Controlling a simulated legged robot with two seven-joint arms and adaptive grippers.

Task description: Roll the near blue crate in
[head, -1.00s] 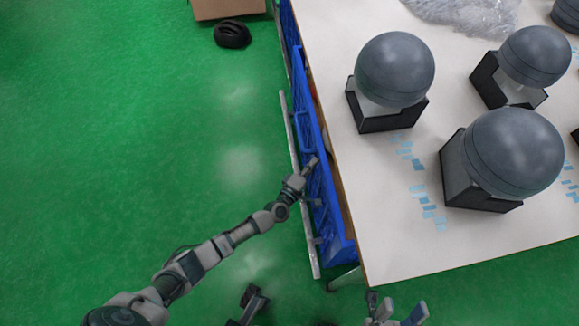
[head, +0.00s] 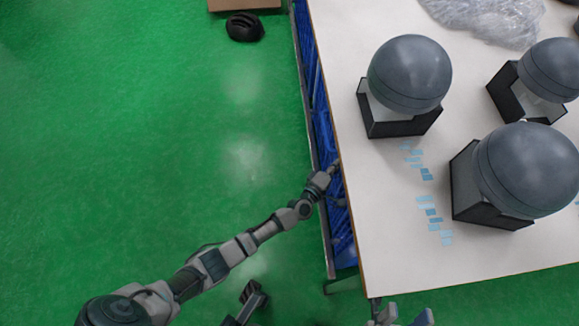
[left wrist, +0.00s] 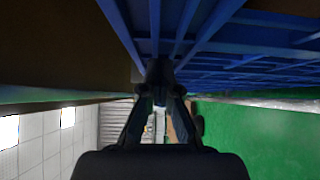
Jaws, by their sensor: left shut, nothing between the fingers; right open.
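The near blue crate (head: 342,235) shows as a narrow strip beside the left edge of the white table, partly hidden under the tabletop. My left gripper (head: 335,167) is shut and empty at the crate's upper part, close to the table edge; I cannot tell whether it touches the crate. In the left wrist view the blue lattice of a crate (left wrist: 235,48) fills the top, just beyond the left gripper's shut fingers (left wrist: 160,88). My right gripper (head: 403,316) is open at the bottom edge of the head view, in front of the table's near edge and away from the crate.
The white table (head: 400,260) carries dark grey domes on black stands (head: 408,75). A metal rail (head: 326,235) runs along the crates' outer side. Another blue crate (head: 308,55) lies farther along. A black helmet (head: 244,27) and a cardboard box lie on the open green floor (head: 150,110).

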